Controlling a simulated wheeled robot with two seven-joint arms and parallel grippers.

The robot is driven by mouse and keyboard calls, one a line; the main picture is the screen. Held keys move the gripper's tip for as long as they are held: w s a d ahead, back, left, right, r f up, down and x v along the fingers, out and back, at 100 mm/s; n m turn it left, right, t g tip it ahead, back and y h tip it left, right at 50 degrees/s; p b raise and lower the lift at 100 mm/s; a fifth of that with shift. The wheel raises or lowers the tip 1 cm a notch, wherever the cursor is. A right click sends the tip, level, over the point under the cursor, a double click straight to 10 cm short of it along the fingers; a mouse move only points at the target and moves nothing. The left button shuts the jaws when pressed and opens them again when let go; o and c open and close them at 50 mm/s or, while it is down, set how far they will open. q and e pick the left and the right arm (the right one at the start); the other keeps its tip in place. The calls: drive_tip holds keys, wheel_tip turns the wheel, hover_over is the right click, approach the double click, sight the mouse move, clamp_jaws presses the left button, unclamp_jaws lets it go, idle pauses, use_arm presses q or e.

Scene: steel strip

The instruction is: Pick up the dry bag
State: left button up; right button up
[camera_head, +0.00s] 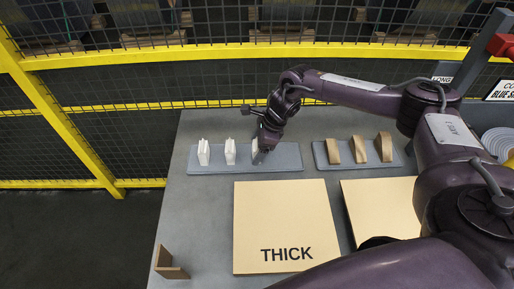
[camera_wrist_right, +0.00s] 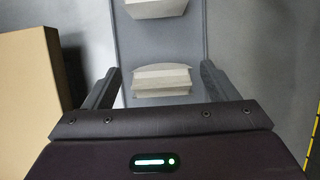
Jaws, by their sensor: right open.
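Several white upright bags stand on the left grey tray (camera_head: 285,165). The left one (camera_head: 203,152) and the middle one (camera_head: 230,152) are clear of my arm. The third white bag (camera_head: 255,150) is partly hidden by my right gripper (camera_head: 264,149). In the right wrist view this bag (camera_wrist_right: 162,81) sits between the two open fingers, with a gap on each side. Another white bag (camera_wrist_right: 157,7) shows at the top of that view. No label names the dry bag. My left gripper is not in view.
A second grey tray (camera_head: 320,158) holds upright tan pieces (camera_head: 358,149). A flat tan board marked THICK (camera_head: 285,215) lies in front, with another tan board (camera_head: 385,205) beside it. A brown L-shaped bracket (camera_head: 170,265) is at the front left. A yellow-framed mesh fence (camera_head: 150,62) stands behind.

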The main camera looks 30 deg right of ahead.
sight(255, 145)
drive_tip(key=shift+x, duration=1.05)
drive_tip(key=c, duration=1.1)
drive_tip(key=shift+o, duration=0.2)
drive_tip(key=shift+r, duration=0.1)
drive_tip(key=shift+w+r, duration=0.1)
wheel_tip(255, 145, up, 20)
drive_tip(key=b, duration=0.2)
drive_tip(key=shift+b, duration=0.3)
